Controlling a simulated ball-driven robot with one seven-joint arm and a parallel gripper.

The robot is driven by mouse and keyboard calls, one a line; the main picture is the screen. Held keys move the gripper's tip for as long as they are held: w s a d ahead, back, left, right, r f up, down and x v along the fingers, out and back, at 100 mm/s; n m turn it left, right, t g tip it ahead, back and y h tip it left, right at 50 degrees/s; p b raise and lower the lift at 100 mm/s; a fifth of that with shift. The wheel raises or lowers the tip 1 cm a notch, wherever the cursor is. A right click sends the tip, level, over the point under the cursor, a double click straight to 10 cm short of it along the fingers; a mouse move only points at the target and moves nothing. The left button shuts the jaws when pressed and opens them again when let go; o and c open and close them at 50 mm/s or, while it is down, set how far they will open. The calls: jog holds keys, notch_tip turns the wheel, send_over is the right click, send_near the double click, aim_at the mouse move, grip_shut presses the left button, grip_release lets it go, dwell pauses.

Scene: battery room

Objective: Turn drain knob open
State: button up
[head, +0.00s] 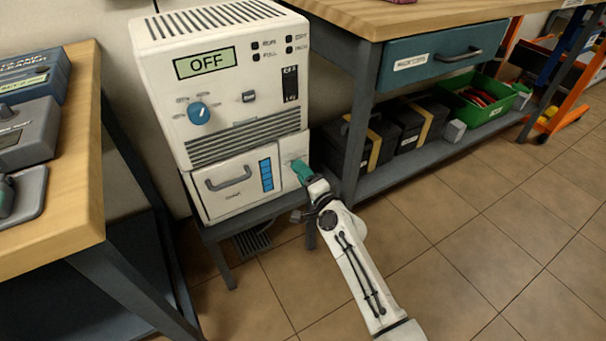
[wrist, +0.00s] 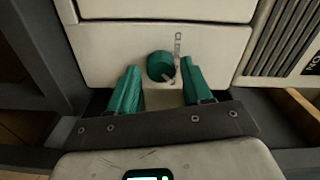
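The drain knob is a small round green knob (wrist: 160,65) on the pale lower panel of the white machine (head: 226,85); in the head view my gripper hides it. My gripper (wrist: 162,76) is open, with one green finger on each side of the knob in the wrist view. A narrow gap shows between each finger and the knob, and I cannot tell how far the tips reach along it. In the head view my gripper (head: 302,170) is at the right side of the machine's lower front. A thin grey strip (wrist: 178,46) runs up from beside the knob.
The machine's display (head: 205,63) reads OFF, with a blue dial (head: 198,113) below. A handled drawer (head: 229,180) is left of my gripper. A wooden bench (head: 80,180) stands left; a workbench with a lower shelf (head: 400,165) stands right. The tiled floor in front is clear.

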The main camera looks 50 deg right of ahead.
jog(key=shift+o, duration=0.9)
jog(key=v, duration=1.1)
jog(key=shift+w, duration=0.15)
jog(key=s+a+f+n+g+y, duration=0.3)
jog(key=a+n+y, duration=0.1)
jog(key=a+n, duration=0.25)
jog(key=s+a+f+n+g+y, duration=0.2)
jog(key=a+n+g+y, duration=0.2)
jog(key=a+n, duration=0.25)
jog(key=s+a+n+g+h, duration=0.1)
jog(key=s+n+g+h, duration=0.3)
jog(key=s+g, duration=1)
jog(key=s+r+t+p, duration=0.2)
jog(key=r+p, duration=1.4)
jog(key=p, duration=0.1)
jog(key=s+r+n+t+p, duration=0.1)
jog(key=s+r+t+p, duration=0.1)
jog(key=r+p, duration=1.5)
jog(key=shift+s+t+y, duration=0.3)
jog(key=shift+s+y, duration=0.1)
